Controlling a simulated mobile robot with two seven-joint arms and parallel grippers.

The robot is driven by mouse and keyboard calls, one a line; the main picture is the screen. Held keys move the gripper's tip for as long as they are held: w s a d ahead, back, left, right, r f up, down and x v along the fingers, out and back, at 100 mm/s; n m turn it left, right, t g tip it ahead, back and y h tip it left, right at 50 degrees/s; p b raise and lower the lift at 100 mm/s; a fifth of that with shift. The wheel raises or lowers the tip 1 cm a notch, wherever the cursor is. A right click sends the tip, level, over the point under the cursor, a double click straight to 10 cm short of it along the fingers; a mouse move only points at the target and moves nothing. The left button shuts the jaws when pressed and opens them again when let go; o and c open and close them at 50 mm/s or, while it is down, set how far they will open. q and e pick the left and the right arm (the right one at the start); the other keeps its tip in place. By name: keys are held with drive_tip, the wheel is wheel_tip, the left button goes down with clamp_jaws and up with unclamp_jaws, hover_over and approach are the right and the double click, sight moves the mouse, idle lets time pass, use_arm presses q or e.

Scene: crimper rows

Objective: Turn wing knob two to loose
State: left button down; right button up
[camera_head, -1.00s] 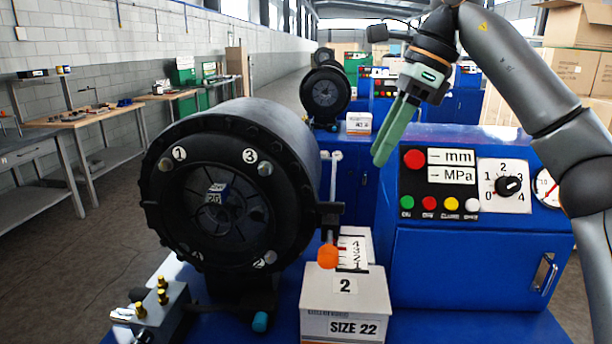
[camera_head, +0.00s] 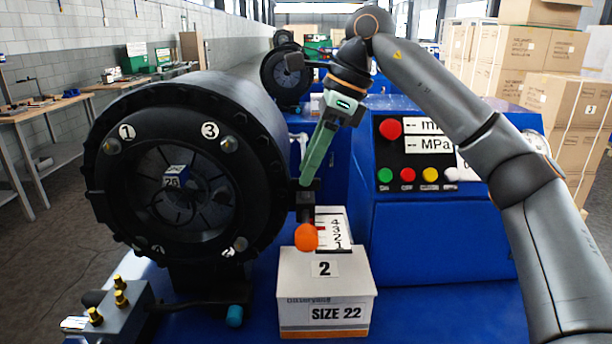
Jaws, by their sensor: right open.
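The round black crimper head (camera_head: 95,205) faces me on the left. Its face carries several small knobs with number labels. Knob two (camera_head: 241,244) is at the lower right of the face, beside the label 2; it is small and dark, and I cannot tell its wing angle. My right gripper (camera_head: 306,180), with green fingers, comes down from the upper right and is open. Its tips show just right of the head's rim, above the black bracket and up and right of knob two. Nothing shows between the fingers. My left gripper is out of view.
A SIZE 22 box (camera_head: 325,285) stands below. The blue control cabinet (camera_head: 440,240) is at right. A valve block (camera_head: 115,305) sits at lower left.

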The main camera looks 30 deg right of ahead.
drive_tip(key=shift+x, duration=0.75)
drive_tip(key=shift+c, duration=0.3)
clamp_jaws()
